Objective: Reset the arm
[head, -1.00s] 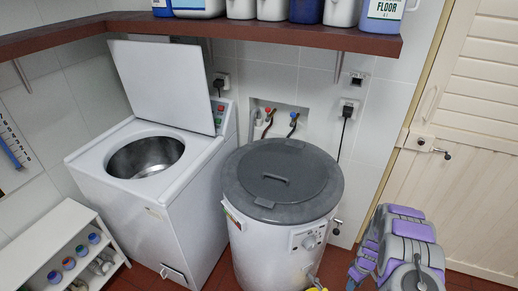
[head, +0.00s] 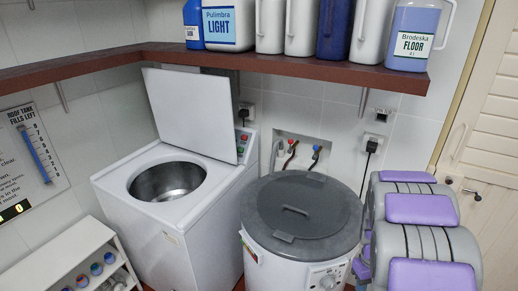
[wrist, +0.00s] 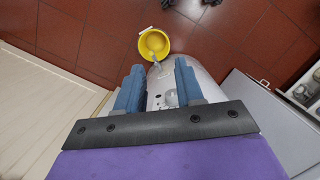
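My purple and grey arm (head: 415,230) is folded at the lower right of the head view, in front of the wall and beside the round tub. My gripper (wrist: 158,82) shows in the wrist view as two blue fingers, spread apart with nothing between them. It points down past a pale machine body towards the floor. The fingers are hidden in the head view.
A grey-lidded tub (head: 300,225) stands close to my arm. Left of it is a white washer (head: 190,225) with its lid raised. A shelf (head: 270,66) with bottles runs above. A yellow bucket (wrist: 154,44) sits on red tiles (wrist: 90,35).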

